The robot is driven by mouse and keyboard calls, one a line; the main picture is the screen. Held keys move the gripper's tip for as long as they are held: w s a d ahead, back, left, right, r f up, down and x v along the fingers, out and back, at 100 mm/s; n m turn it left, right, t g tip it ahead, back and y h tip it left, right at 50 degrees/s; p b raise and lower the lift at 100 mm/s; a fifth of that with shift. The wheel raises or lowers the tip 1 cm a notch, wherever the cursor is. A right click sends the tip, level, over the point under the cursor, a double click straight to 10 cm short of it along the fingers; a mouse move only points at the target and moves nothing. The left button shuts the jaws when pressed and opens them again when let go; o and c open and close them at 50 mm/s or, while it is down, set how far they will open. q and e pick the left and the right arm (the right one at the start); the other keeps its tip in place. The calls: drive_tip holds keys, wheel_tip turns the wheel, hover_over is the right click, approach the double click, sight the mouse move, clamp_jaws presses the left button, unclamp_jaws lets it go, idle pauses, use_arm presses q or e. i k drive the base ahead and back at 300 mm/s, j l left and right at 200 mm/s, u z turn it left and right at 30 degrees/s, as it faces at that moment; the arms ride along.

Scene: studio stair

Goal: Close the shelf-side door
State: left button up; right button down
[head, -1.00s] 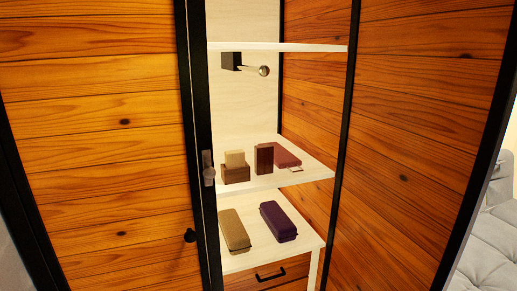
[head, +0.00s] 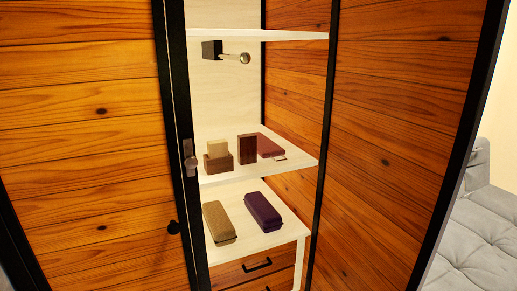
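A tall wardrobe with wood-plank panels in black frames fills the head view. The shelf-side door (head: 400,130) on the right stands open, its inner edge beside the shelf compartment. Neither of my grippers shows in the view.
On the shelves are small brown boxes (head: 218,164), a reddish flat case (head: 269,147), a tan case (head: 219,222) and a dark purple case (head: 263,211). Drawers (head: 250,272) sit below. A grey tufted sofa (head: 475,235) stands at the right, close to the door's outer edge.

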sight(409, 82)
drive_tip(key=l+u, duration=0.2)
drive_tip(key=u, duration=0.3)
drive_tip(key=l+u, duration=0.35)
drive_tip(key=l, duration=0.6)
drive_tip(key=k+l+u, duration=0.1)
drive_tip(key=l+u, duration=0.2)
drive_tip(key=l, duration=0.65)
drive_tip(key=k+l, duration=0.1)
drive_tip(key=l, duration=1.15)
drive_tip(key=k+u, duration=0.1)
drive_tip(key=k, duration=0.3)
